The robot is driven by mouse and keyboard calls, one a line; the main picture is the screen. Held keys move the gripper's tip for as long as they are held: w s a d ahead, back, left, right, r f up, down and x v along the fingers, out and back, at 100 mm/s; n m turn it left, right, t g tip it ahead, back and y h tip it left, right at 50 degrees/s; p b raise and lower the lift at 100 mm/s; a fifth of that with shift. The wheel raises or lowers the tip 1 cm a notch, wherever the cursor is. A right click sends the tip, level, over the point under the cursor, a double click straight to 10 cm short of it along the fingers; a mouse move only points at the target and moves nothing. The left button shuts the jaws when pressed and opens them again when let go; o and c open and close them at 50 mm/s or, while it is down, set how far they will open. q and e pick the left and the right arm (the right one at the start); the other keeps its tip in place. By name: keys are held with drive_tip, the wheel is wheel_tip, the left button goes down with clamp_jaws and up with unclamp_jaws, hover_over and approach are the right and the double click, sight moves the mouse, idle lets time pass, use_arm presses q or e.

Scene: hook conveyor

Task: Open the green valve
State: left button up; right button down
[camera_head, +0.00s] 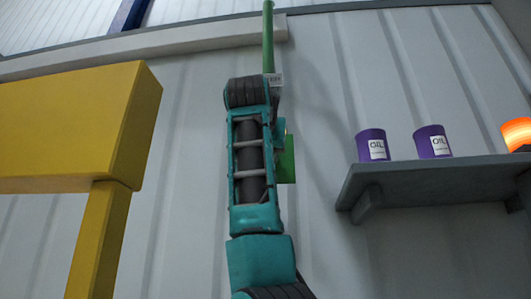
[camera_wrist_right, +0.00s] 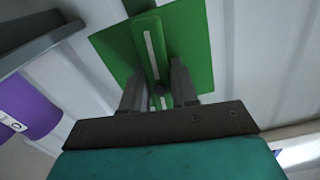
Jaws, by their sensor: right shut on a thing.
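The green valve has a flat green plate (camera_wrist_right: 195,35) on the white wall and a green handle (camera_wrist_right: 151,48) with a pale stripe along it. In the head view only the right part of the green plate (camera_head: 289,160) shows; my teal arm hides the rest. My right gripper (camera_wrist_right: 158,98) has its two grey fingers on either side of the handle, near its lower end in the wrist view, and is shut on it. In the head view this gripper is hidden behind my arm. My left gripper is not in view.
A green pipe (camera_head: 268,38) runs upward above the valve. A grey shelf (camera_head: 430,180) on the right holds two purple oil cans (camera_head: 372,146) and a glowing orange lamp (camera_head: 517,133). A yellow beam structure (camera_head: 75,125) stands at the left. Bare wall lies between.

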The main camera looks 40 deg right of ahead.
drive_tip(key=shift+n, duration=0.6)
drive_tip(key=shift+f+n, duration=0.1)
drive_tip(key=shift+n, duration=0.2)
drive_tip(key=c, duration=1)
unclamp_jaws()
drive_tip(key=shift+o, duration=0.2)
drive_tip(key=b+v, duration=0.2)
drive_tip(key=v, duration=1.1)
drive_tip(key=shift+w, duration=0.1)
